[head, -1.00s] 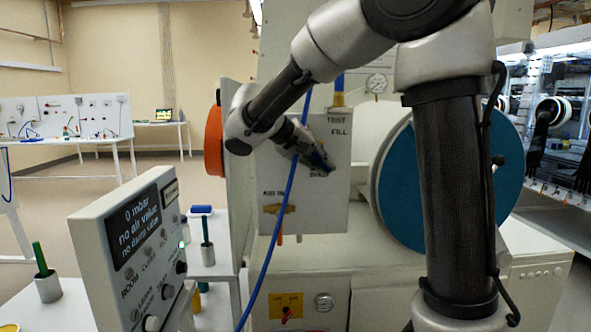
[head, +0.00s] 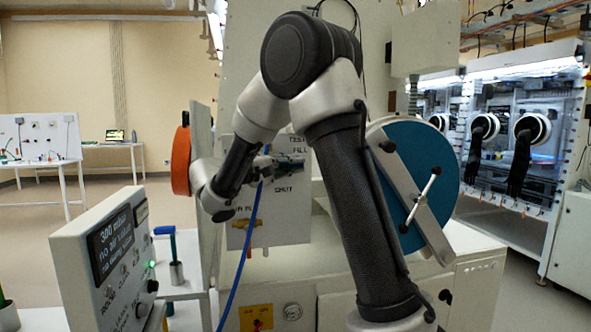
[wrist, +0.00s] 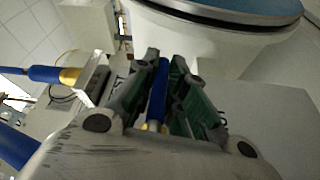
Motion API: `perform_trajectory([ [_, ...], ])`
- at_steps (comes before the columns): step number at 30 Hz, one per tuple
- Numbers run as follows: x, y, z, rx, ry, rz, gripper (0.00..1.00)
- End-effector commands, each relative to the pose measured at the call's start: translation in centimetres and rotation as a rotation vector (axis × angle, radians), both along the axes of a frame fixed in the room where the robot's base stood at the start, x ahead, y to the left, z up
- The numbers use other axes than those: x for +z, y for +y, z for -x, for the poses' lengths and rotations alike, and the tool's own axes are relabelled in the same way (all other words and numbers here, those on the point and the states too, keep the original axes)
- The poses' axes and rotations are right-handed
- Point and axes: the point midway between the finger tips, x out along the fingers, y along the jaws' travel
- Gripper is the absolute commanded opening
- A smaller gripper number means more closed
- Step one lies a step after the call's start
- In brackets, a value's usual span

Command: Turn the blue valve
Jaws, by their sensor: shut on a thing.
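The blue valve handle (wrist: 157,88) shows in the wrist view, lying between my gripper's (wrist: 165,85) two dark green-padded fingers, with a yellow end below it. My gripper (head: 284,166) is shut on it in front of the pale valve panel (head: 240,236), near the words TEST, FILL and SHUT. In the head view my arm and fingers hide most of the handle, so its angle on the panel cannot be told there.
A blue hose (head: 246,255) hangs in front of the panel. A display box (head: 105,260) stands front left.

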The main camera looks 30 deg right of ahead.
Motion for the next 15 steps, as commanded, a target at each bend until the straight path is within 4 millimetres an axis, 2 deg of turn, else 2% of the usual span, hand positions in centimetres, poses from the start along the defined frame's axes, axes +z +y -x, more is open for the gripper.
perform_trajectory([
  [6,0.22,0.07,-0.85,0.002,0.011,0.038,0.00],
  [15,0.33,0.09,-0.97,0.002,0.013,0.043,0.00],
])
